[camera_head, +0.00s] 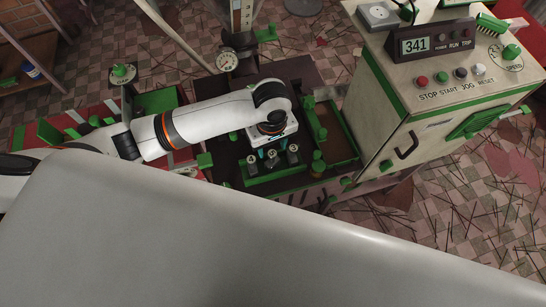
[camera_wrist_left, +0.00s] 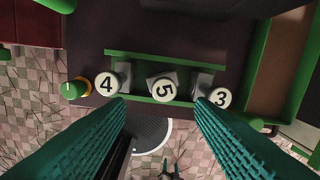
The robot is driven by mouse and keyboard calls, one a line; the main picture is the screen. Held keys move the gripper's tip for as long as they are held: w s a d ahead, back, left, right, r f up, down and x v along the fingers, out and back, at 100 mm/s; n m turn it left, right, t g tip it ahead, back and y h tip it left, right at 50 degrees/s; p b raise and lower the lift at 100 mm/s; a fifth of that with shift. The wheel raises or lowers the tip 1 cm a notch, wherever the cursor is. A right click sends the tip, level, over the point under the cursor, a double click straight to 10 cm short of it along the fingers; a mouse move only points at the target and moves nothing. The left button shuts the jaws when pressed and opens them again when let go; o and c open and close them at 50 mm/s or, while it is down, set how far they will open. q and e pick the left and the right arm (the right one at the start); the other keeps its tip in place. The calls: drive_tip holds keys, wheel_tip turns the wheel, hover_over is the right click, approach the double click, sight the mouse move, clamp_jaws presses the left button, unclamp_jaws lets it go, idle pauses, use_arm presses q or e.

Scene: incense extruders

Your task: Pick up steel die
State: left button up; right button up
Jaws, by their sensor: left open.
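Several grey dies with round white number tags stand in a green-edged rack (camera_wrist_left: 130,54) on the dark bench top. In the left wrist view they are die 4 (camera_wrist_left: 106,83), die 5 (camera_wrist_left: 163,88) and die 3 (camera_wrist_left: 220,97); which one is the steel die I cannot tell. They show small in the head view (camera_head: 293,160). My left gripper (camera_wrist_left: 160,104) is open, its teal fingers pointing at the rack, with die 5 between the fingertips in the picture. It seems to be above the dies, holding nothing. My right gripper is out of view.
A green knob (camera_wrist_left: 74,89) stands left of the rack. A brown green-rimmed tray (camera_head: 340,148) lies to its right. The control cabinet (camera_head: 440,75), reading 341, stands further right. A pressure gauge (camera_head: 227,61) rises behind my left arm.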

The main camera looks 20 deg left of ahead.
sight(272, 153)
use_arm(q)
wheel_tip(272, 153, down, 2)
drive_tip(key=shift+w+f, duration=0.1)
drive_tip(key=f, duration=0.2)
drive_tip(key=shift+w+a+f+p, duration=0.1)
drive_tip(key=shift+w+f+p, duration=0.25)
wheel_tip(272, 153, down, 2)
drive_tip(key=shift+s+f, duration=0.1)
drive_tip(key=shift+f, duration=0.4)
drive_tip(key=shift+c, duration=0.3)
drive_tip(key=c, duration=0.9)
drive_tip(key=shift+c, duration=0.3)
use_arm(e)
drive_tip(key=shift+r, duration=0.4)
